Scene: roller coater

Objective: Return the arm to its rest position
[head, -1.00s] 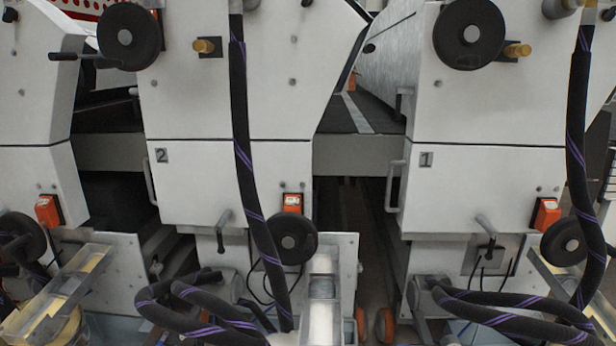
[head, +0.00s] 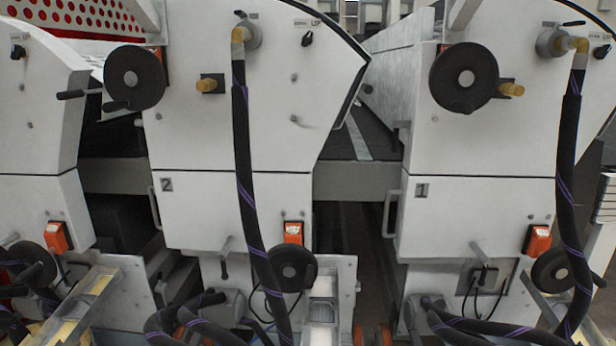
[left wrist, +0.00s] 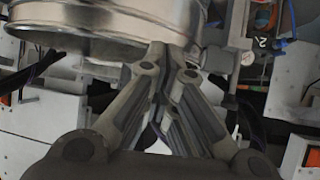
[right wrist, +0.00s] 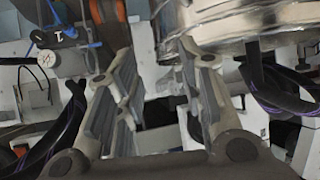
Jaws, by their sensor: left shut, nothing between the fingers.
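Neither of my arms shows in the head view. In the left wrist view my left gripper (left wrist: 162,62) has its fingers together with nothing between them. In the right wrist view my right gripper (right wrist: 157,62) has its fingers spread apart, and I see no object held between them. A large shiny round metal body fills the upper part of both wrist views, close behind the fingertips. I cannot tell whether it is part of me or whether the fingers touch it.
White machine units marked 2 (head: 200,209) and 1 (head: 475,208) stand ahead, with a dark gap between them. Black handwheels (head: 134,78) (head: 464,78), orange switches (head: 293,233) and thick black hoses (head: 245,180) (head: 568,180) stick out from their fronts.

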